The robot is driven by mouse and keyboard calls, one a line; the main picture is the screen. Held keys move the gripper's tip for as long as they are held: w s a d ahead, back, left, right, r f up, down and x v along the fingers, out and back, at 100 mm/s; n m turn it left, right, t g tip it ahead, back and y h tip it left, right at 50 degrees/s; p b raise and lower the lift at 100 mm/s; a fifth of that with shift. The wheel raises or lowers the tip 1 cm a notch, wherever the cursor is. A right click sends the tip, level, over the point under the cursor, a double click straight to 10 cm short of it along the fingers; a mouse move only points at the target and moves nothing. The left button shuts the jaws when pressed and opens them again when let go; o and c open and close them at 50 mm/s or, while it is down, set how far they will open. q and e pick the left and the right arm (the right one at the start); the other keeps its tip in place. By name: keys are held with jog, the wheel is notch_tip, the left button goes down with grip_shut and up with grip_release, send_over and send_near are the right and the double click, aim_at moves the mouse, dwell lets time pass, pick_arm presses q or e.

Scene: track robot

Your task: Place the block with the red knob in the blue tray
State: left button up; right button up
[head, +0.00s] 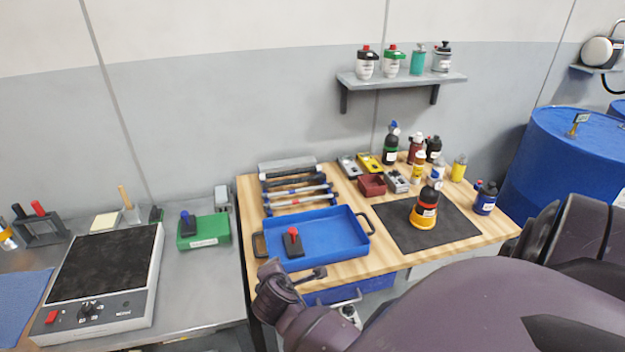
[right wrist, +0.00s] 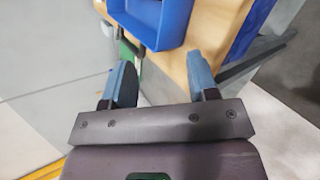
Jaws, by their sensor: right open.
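The dark block with the red knob (head: 293,245) sits upright inside the blue tray (head: 335,232), near its left front corner. The tray lies on the wooden table, and part of it shows at the top of the right wrist view (right wrist: 165,22); the block is not seen there. My right gripper (head: 296,271) is just in front of the tray's front left edge, apart from the block. In the right wrist view its blue fingers (right wrist: 160,82) are spread with nothing between them. My left gripper is not in view.
A rack of tools (head: 297,190) stands behind the tray. A black mat (head: 430,234) with a yellow-black bottle (head: 425,210) lies to the right. A green box (head: 204,232) with a blue-knobbed block and a hot plate (head: 105,265) stand on the grey bench at left.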

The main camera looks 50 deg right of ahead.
jog(key=s+a+f+m+t+y, duration=0.1)
jog(key=s+a+f+m+y, duration=0.1)
jog(key=s+m, duration=0.5)
jog(key=s+a+f+m+t+y, duration=0.2)
jog(key=s+a+f+m+y, duration=0.1)
jog(key=s, duration=0.7)
jog(key=f+m+y, duration=0.1)
jog(key=m+y, duration=0.1)
jog(key=m, duration=0.1)
jog(key=shift+s+a+f+m, duration=0.2)
jog(key=shift+s+a+m, duration=0.1)
jog(key=shift+a+m, duration=0.1)
